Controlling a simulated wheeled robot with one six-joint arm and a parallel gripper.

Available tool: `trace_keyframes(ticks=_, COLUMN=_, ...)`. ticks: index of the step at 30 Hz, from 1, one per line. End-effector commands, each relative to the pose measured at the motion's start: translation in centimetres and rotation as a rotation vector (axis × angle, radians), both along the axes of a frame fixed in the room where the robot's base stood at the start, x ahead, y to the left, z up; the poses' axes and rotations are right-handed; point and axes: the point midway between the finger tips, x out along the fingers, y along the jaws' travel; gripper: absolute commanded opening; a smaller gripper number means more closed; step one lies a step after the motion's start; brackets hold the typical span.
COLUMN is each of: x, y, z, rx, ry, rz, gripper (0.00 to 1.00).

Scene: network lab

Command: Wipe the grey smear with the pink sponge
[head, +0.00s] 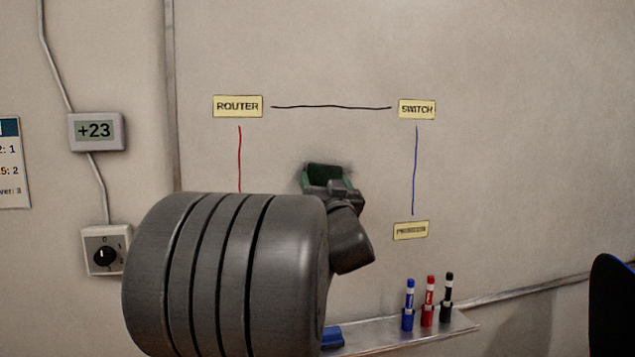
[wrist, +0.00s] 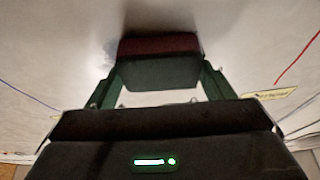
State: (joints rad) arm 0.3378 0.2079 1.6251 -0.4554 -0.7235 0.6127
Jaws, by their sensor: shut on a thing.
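My gripper (head: 326,178) is raised against the whiteboard and shut on a block. In the wrist view my gripper (wrist: 158,78) has its green fingers on both sides of this block. The block, taken as the sponge (wrist: 160,46), looks dark red at its board end and dark grey-green behind, in shadow; clear pink does not show. Its far end is at or very near the board; contact is hard to tell. A faint grey smear (wrist: 108,50) shows beside its left end in the wrist view. The rest of the smear is hidden behind the block.
ROUTER (head: 238,106) and SWITCH (head: 417,109) labels and drawn lines surround the gripper. A tray (head: 400,341) below holds blue, red and black markers (head: 428,302) and a blue object (head: 332,338). My arm hides the lower left of the board.

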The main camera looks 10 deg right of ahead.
Motion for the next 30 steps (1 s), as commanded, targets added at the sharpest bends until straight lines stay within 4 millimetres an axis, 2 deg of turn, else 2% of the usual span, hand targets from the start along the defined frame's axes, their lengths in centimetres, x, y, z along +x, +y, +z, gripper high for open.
trace_keyframes(ticks=3, x=0.0, y=-1.1, z=0.0, rx=0.000, ry=0.001, rz=-0.002, gripper=0.51)
trace_keyframes(ticks=14, x=0.1, y=-2.3, z=0.1, rx=0.000, ry=0.000, rz=-0.001, gripper=0.51)
trace_keyframes(ticks=24, x=0.4, y=-5.2, z=0.0, rx=0.000, ry=0.001, rz=-0.001, gripper=0.51)
trace_keyframes(ticks=30, x=0.4, y=-5.8, z=0.0, rx=0.001, ry=0.001, rz=-0.002, gripper=0.51)
